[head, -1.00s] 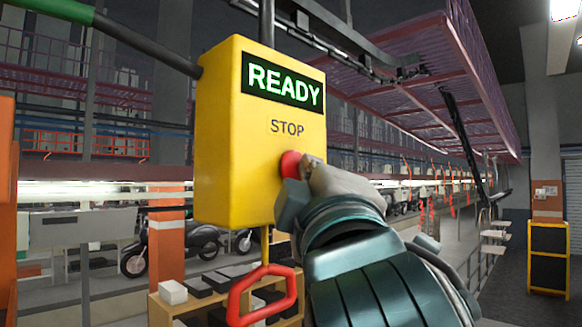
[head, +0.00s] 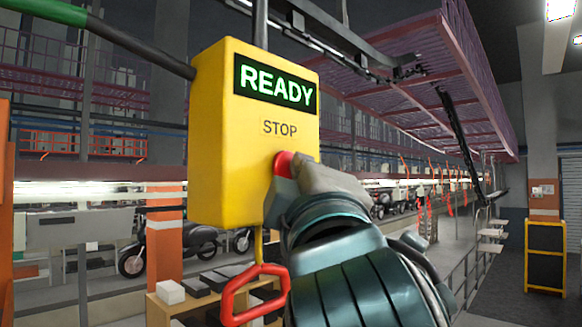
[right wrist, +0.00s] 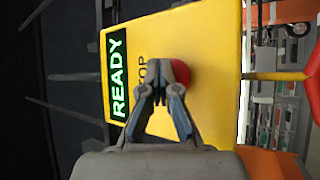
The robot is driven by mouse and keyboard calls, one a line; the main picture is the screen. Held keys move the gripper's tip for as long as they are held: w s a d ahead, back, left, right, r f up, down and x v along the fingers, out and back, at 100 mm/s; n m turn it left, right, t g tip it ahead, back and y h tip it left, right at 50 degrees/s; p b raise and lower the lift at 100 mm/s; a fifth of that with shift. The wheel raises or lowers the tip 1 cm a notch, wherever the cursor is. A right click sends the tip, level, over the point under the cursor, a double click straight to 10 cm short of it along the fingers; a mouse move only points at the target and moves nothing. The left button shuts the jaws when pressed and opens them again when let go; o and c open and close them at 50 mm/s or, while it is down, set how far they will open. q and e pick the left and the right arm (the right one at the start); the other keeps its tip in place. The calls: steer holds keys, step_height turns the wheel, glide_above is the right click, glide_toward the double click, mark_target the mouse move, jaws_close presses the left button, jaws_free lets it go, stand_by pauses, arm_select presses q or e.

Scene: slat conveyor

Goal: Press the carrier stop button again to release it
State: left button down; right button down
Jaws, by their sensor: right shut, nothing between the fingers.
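A yellow control box (head: 226,140) hangs in the middle left of the head view. Its dark display reads READY in green (head: 276,86), with the word STOP below it. The red stop button (head: 284,163) is on the box's front, partly hidden by my right gripper (head: 291,178). In the right wrist view the red button (right wrist: 182,76) shows beside the closed fingertips of my right gripper (right wrist: 158,68). The fingers are shut with nothing between them. They are at the button, but I cannot tell whether they touch it. My left gripper is not in view.
A red loop handle (head: 255,293) hangs below the box. A wooden shelf with small boxes (head: 160,308) stands beneath. A motorcycle (head: 165,245) stands behind at the left. An overhead rail and purple mesh canopy (head: 430,80) run along the right.

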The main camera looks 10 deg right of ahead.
steer(key=shift+w+a+f, duration=0.1)
steer(key=shift+a+f, duration=0.05)
steer(key=s+d+b, duration=0.1)
steer(key=s, duration=0.1)
steer(key=s+d+b, duration=0.1)
steer(key=s+d, duration=0.1)
steer(key=shift+s+d, duration=0.3)
stand_by(0.3)
steer(key=shift+a, duration=0.1)
